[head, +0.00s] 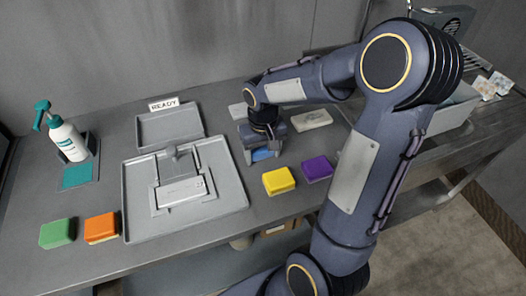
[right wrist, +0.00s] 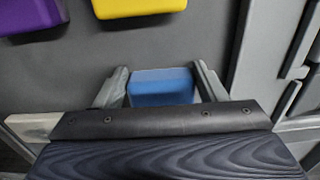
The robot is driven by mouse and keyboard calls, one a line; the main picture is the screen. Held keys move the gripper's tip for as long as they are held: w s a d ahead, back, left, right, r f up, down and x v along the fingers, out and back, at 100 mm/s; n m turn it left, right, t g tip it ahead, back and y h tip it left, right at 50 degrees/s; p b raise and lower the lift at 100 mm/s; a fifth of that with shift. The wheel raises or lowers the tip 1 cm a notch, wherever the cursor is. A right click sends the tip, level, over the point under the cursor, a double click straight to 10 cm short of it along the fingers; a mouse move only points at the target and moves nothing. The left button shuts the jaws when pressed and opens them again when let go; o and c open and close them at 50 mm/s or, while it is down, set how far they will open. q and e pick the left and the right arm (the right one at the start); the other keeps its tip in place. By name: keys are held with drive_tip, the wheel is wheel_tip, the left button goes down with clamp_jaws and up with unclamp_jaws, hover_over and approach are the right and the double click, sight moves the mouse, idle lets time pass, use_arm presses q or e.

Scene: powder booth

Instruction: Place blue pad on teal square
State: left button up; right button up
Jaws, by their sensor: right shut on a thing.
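The blue pad (right wrist: 162,87) sits between the two fingers of my right gripper (right wrist: 160,90) in the right wrist view. My right gripper (head: 263,153) is shut on it, low at the table's surface just right of the large grey tray. In the head view part of the blue pad (head: 262,154) shows under the gripper. The teal square (head: 77,175) lies on the left of the table, in front of the white spray bottle. My left gripper is not in view.
A yellow pad (head: 278,180) and a purple pad (head: 317,168) lie right of the gripper. Green (head: 57,233) and orange (head: 101,228) pads lie at the front left. The grey tray (head: 236,203) holds a fixture. The spray bottle (head: 67,138) stands behind the teal square.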

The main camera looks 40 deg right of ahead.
drive_tip(key=shift+f, duration=0.2)
drive_tip(key=o, duration=1)
